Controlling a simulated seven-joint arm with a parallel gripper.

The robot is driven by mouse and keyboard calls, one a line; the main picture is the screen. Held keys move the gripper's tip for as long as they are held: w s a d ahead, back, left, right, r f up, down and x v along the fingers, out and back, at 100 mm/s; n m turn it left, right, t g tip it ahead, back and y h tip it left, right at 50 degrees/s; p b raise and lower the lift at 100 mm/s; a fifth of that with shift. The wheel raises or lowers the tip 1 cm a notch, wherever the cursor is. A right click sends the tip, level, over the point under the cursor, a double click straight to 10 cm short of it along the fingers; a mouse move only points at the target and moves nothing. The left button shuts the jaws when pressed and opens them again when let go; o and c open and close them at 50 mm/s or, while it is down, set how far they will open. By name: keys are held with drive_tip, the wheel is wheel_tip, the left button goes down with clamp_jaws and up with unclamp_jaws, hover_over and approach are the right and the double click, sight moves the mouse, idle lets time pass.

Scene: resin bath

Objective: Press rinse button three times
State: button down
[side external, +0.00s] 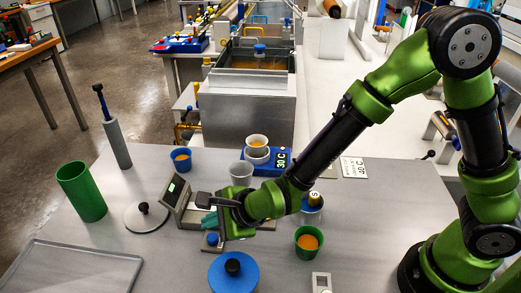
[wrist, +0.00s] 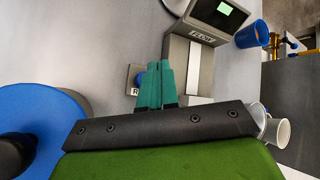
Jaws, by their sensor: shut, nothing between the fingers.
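The blue button (side external: 212,239) sits on a small grey base on the table, just in front of the scale-like device. In the wrist view the button (wrist: 139,80) is partly hidden behind my fingers, and its base shows a letter "R", the rest of the label covered. My gripper (side external: 208,220) has teal fingers held together, with nothing between them. In the wrist view the fingers (wrist: 157,86) overlap the button's right side. In the side view they appear just behind and above it. I cannot tell whether they touch it.
A device with a lit green screen (side external: 173,188) stands close behind my gripper. A blue lid with a black knob (side external: 232,266) lies in front of the button.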

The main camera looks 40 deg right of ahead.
sight(216, 239)
drive_tip(key=shift+r, duration=1.6)
drive_tip(key=s+d+r+n, duration=0.5)
drive_tip(key=d+n, duration=0.1)
drive_tip(key=d, duration=0.2)
drive_tip(key=s+d+r+n+h, duration=0.1)
drive_tip(key=s+d+r+n, duration=0.4)
drive_tip(key=d, duration=0.4)
drive_tip(key=s+d+r+n+g+h, duration=0.1)
drive_tip(key=s+d+r+n, duration=0.4)
drive_tip(key=d, duration=0.4)
drive_tip(key=shift+d+n, duration=0.15)
drive_tip(key=shift+n, duration=0.65)
drive_tip(key=c, duration=1.8)
unclamp_jaws()
